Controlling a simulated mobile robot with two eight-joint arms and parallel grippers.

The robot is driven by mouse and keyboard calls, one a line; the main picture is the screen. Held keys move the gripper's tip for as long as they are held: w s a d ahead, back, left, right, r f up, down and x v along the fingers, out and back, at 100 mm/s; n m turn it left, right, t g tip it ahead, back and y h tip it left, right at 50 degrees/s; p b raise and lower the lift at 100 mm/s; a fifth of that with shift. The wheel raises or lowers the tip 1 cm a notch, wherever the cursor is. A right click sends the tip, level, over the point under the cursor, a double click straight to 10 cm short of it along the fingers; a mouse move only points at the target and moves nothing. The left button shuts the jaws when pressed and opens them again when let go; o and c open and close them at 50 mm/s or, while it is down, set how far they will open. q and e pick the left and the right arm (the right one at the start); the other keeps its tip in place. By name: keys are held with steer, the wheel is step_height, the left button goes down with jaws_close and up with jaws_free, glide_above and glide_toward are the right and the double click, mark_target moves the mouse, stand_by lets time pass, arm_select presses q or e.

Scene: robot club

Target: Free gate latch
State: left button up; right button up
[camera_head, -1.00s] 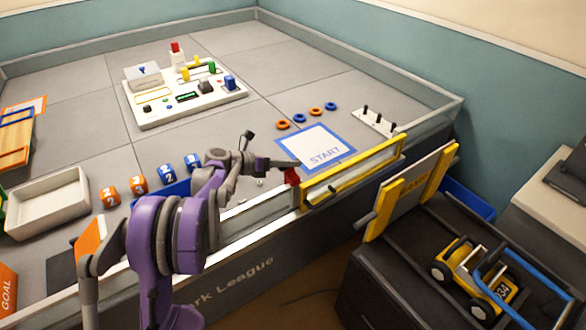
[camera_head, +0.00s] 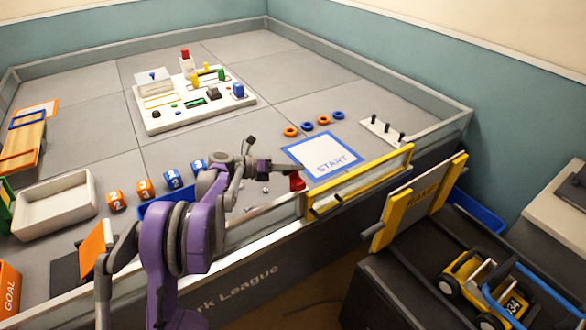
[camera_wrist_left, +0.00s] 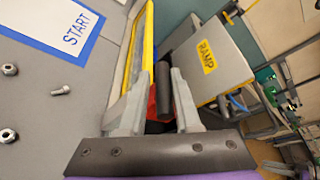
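The yellow-framed gate (camera_head: 360,182) stands closed in the arena's front wall, beside the START mat. A red latch part (camera_head: 297,182) sits at the gate's left end. My left gripper (camera_head: 290,168) is at this latch, reaching in from the left. In the left wrist view its two fingers (camera_wrist_left: 160,88) are apart. A dark cylindrical bar (camera_wrist_left: 164,92) and some red (camera_wrist_left: 152,102) show between them. Whether a finger touches the bar is unclear. My right gripper is not in view.
The START mat (camera_head: 325,157) lies behind the gate. A RAMP board (camera_head: 418,205) with yellow sides stands outside it, near a toy vehicle (camera_head: 485,280). Loose nuts (camera_wrist_left: 10,69) and a bolt (camera_wrist_left: 60,90) lie on the arena floor near the gripper.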

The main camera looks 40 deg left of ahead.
arm_select(q)
steer(key=o, duration=0.4)
steer(key=shift+d+f, duration=0.1)
steer(key=shift+f, duration=0.05)
steer(key=shift+c, duration=0.2)
steer(key=p+v, duration=0.1)
steer(key=v, duration=1)
